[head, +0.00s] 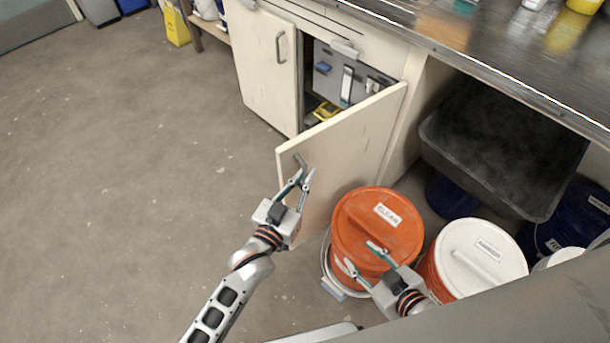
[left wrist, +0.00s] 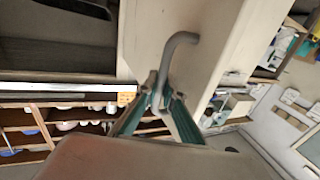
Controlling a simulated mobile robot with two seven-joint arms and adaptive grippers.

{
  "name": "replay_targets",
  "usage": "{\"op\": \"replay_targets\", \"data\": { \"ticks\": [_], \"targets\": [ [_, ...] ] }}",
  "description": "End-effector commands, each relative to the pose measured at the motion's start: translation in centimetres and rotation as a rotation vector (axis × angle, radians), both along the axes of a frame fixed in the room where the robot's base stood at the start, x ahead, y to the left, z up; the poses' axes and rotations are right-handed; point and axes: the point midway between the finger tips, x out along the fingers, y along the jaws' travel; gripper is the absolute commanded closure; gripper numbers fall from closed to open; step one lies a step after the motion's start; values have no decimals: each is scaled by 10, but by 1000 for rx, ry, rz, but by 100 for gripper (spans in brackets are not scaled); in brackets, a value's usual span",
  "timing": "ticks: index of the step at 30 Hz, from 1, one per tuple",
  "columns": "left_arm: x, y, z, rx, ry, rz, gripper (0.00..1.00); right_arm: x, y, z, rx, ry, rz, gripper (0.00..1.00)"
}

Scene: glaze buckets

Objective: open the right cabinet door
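The right cabinet door (head: 347,150) stands swung well out from the cabinet, with the dark inside showing behind it. Its bar handle (head: 301,160) is near the door's free top corner. My left gripper (head: 302,178) is at this handle; in the left wrist view its fingers (left wrist: 160,98) close together around the lower end of the grey handle (left wrist: 175,58). The left cabinet door (head: 264,62) is shut. My right gripper (head: 360,256) is open and empty, above or beside the orange bucket; the exact gap cannot be told.
An orange bucket (head: 378,228) labelled CLEAN stands close to the open door. A white-lidded bucket (head: 480,262) is to its right. A dark sink basin (head: 505,145) hangs under the metal counter (head: 480,45). The floor (head: 130,170) to the left is clear.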

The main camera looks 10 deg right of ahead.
Motion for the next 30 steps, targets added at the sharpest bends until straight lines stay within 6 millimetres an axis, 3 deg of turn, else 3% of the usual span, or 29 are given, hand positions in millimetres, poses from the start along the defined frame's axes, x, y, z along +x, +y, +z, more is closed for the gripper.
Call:
{"op": "replay_targets", "data": {
  "ticks": [14, 30],
  "targets": [
    [-4, 5, -2, 2, 2, 1, 85, -6, -1, -5, -6, 13, 7, 60],
    [-77, 67, -2, 3, 3, 2, 85, -4, -1, -3, -5, 8, 4, 60]
  ]
}}
